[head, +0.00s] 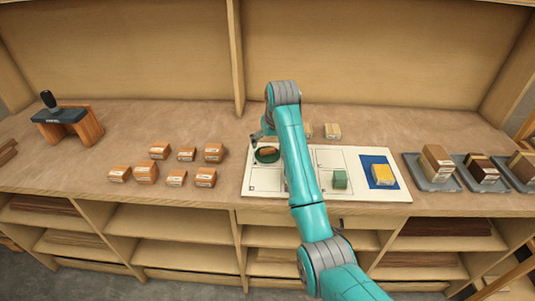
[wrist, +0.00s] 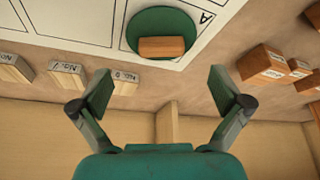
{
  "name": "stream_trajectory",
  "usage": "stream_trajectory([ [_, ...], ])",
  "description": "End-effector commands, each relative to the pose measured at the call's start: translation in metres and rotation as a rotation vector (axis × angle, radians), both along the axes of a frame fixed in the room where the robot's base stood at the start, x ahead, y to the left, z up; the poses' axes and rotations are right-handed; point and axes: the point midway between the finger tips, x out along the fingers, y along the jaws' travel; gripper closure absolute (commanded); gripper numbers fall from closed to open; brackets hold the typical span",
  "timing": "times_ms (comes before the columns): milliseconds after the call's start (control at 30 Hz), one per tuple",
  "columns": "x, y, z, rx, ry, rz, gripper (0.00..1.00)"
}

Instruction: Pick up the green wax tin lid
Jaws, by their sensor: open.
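The green wax tin lid is a dark green disc (head: 259,158) lying at the upper left of the white board (head: 262,186). It also shows at the top of the wrist view (wrist: 150,20). A brown wooden block (wrist: 162,47) sits on the lid, covering part of it. My gripper (wrist: 162,90) is open, with nothing between its fingers. In the wrist view the lid lies beyond the fingertips, apart from them. In the head view my arm hides most of the gripper.
Several wooden blocks (head: 186,153) stand to the left. Grey trays with blocks (head: 437,163) stand to the right. Small labelled blocks (head: 333,131) stand behind the board.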

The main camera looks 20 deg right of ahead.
Motion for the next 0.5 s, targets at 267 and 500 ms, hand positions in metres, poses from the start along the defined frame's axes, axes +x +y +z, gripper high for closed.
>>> stream_trajectory([
  [267, 0.009, 0.003, -0.031, 0.0, 0.003, 0.0, 0.0],
  [500, 0.017, 0.003, -0.049, 0.0, 0.0, 0.0, 0.0],
])
